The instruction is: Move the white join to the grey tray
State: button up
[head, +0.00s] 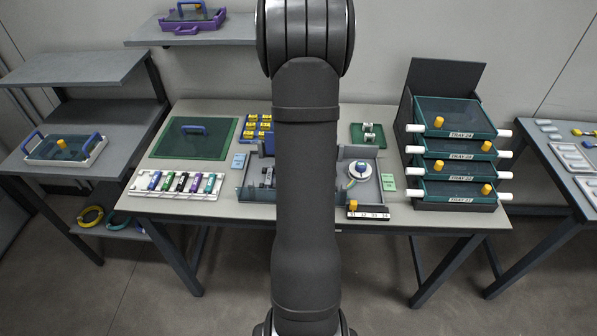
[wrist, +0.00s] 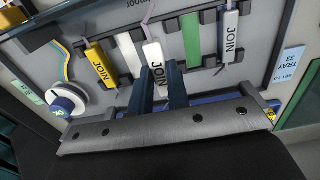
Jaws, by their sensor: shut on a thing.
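My gripper (wrist: 163,72) points down at the grey tray in the wrist view, its two dark blue fingers shut on a white join (wrist: 154,55) lettered JOIN. A thin pale lilac fibre runs from the join's top end. The join lies among dark holders on the grey tray (wrist: 262,52); I cannot tell whether it is seated or just lifted. Another white join (wrist: 231,28) is at the right and a yellow join (wrist: 100,62) at the left. In the head view my arm hides the gripper and the middle of the grey tray (head: 379,187).
White (wrist: 131,55) and green (wrist: 191,38) strips lie beside the held join. In the head view, stacked green trays (head: 455,148) stand at right, and a rack of coloured pieces (head: 178,184) lies at left.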

jog(key=s+d+r, duration=0.5)
jog(key=d+r, duration=0.1)
jog(key=d, duration=0.4)
jog(key=w+a+f, duration=0.4)
jog(key=w+a, duration=0.1)
jog(key=shift+a+f, duration=0.3)
jog(key=shift+f, duration=2.25)
jog(key=shift+f, duration=0.6)
jog(key=o, duration=0.8)
jog(key=shift+o, duration=0.2)
jog(key=shift+r, duration=0.1)
notch_tip(320, 180, up, 17)
jog(key=shift+r, duration=0.15)
